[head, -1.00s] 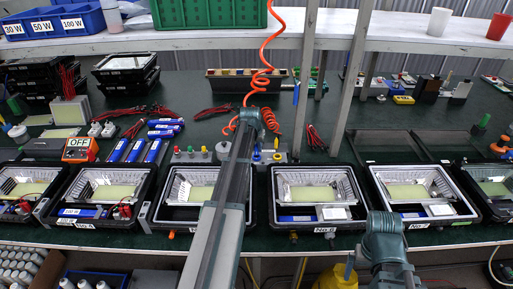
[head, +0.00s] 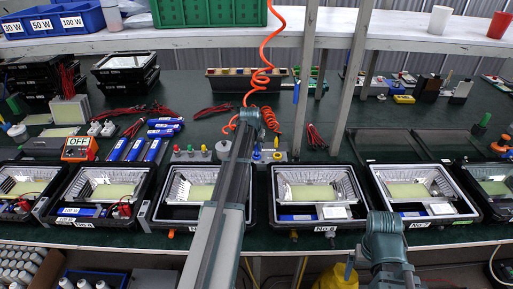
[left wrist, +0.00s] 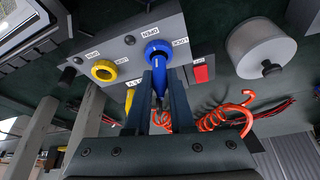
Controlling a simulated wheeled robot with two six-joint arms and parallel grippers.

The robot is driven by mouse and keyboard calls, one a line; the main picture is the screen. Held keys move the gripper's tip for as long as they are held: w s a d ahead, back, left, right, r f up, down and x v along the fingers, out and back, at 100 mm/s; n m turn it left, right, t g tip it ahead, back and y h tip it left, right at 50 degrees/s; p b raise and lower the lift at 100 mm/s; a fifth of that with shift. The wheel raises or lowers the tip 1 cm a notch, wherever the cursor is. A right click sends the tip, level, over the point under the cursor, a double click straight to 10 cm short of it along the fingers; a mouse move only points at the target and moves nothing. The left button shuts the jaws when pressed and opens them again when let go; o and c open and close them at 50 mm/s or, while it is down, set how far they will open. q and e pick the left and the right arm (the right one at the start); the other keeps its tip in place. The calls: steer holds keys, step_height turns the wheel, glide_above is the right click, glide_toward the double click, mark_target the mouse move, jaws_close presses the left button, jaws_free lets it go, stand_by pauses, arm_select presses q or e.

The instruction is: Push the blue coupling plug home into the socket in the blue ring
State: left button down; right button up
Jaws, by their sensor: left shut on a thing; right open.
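In the left wrist view my left gripper (left wrist: 166,98) is shut on the blue coupling plug (left wrist: 159,86), which shows as a narrow blue piece between the fingers. The blue ring (left wrist: 158,50) is on the face of a grey box (left wrist: 127,62), just beyond the fingertips. The plug lines up with the ring and appears to meet it. The fingers hide part of it, and I cannot tell how deep it sits. In the head view my left arm reaches to this box, and its own wrist hides the gripper. My right gripper is out of view.
A white cylinder (left wrist: 262,48) stands beside the box. An orange coiled hose (head: 262,82) hangs close to my left wrist. Floodlight housings (head: 316,186) line the bench front.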

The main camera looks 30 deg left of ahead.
arm_select(q)
steer(key=shift+f+b, duration=0.75)
steer(key=shift+f, duration=0.15)
steer(key=c, duration=0.7)
jaws_free()
steer(key=shift+r, duration=0.1)
steer(key=shift+r, duration=0.1)
steer(key=p+v, duration=1.3)
steer(key=shift+s+r, duration=0.2)
steer(key=shift+r, duration=0.05)
steer(key=shift+d, duration=0.1)
